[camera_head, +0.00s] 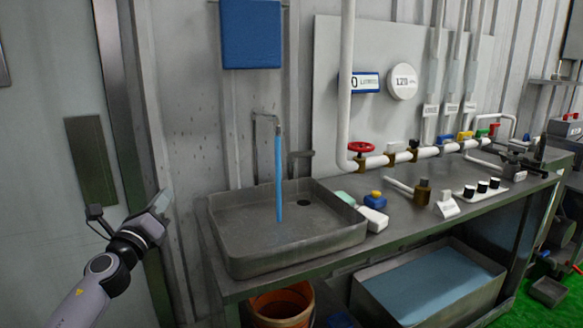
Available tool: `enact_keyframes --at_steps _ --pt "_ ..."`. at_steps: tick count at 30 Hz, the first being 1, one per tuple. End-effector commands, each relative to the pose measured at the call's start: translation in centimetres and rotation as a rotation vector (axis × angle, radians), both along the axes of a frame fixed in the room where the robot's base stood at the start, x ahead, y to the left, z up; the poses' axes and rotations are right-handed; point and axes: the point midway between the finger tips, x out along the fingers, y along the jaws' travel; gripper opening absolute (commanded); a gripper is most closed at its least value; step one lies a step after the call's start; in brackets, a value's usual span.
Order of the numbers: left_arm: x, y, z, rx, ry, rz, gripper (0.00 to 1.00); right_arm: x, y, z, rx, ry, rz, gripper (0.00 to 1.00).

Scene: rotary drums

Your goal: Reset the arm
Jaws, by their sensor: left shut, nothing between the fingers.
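My left gripper (161,202) is at the left of the head view, at the end of my left arm, which comes in from the lower left. It is shut and empty. It is in front of the wall, left of the metal sink (225,235), and touches nothing that I can see. My right arm and right gripper are not in view.
Blue water (279,175) runs from the tap (265,117) into the sink. A red valve wheel (361,147) sits on the white pipe. Bottles and small items stand on the bench. An orange bucket (282,305) and a water-filled tub (480,312) are below.

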Motion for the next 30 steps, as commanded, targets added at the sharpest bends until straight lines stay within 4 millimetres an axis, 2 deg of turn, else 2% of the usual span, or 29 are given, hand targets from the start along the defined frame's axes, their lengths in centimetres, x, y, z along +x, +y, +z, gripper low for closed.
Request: enact_keyframes --at_steps 1,6,7,13,19,24,29,30 --pt "-0.4 1.8 -0.2 -0.048 -0.003 0.033 0.00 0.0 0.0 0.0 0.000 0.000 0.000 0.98" --pt "-2.0 7.9 -0.9 -0.175 -0.018 0.147 0.00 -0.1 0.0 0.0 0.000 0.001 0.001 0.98" --pt "-2.1 8.5 -0.8 -0.219 -0.018 0.150 0.00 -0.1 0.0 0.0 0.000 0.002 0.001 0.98" --pt "-1.8 9.5 -1.6 -0.776 0.037 0.055 0.00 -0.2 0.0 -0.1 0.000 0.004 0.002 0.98" --pt "-1.5 10.2 -3.5 -1.397 0.106 -0.039 0.00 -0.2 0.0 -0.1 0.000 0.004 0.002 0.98" --pt "-1.3 10.0 -5.2 -1.866 0.164 -0.101 0.00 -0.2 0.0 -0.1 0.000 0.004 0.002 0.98" --pt "-1.2 9.4 -6.7 -2.242 0.216 -0.141 0.00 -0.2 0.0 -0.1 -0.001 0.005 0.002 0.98" --pt "-1.5 8.8 -8.1 -2.295 0.240 -0.132 0.00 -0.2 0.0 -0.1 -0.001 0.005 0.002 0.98"
